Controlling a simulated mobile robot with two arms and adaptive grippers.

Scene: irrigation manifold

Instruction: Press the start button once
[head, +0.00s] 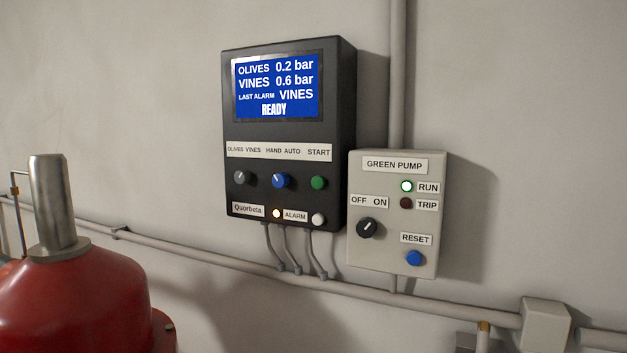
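The start button is a green round button (318,183) under the START label on the black control panel (338,130). The panel's blue screen (277,87) reads OLIVES 0.2 bar, VINES 0.6 bar, LAST ALARM VINES, READY. Left of the button are a blue knob (281,181) under HAND AUTO and a grey knob (242,177) under OLIVES VINES. Neither of my grippers is in view.
A grey GREEN PUMP box (394,275) sits right of the panel, with a lit green RUN lamp (407,186), dark TRIP lamp, black OFF/ON knob and blue RESET button (414,258). A red vessel (75,300) stands front left. Pipes (200,246) cross the wall below the panel.

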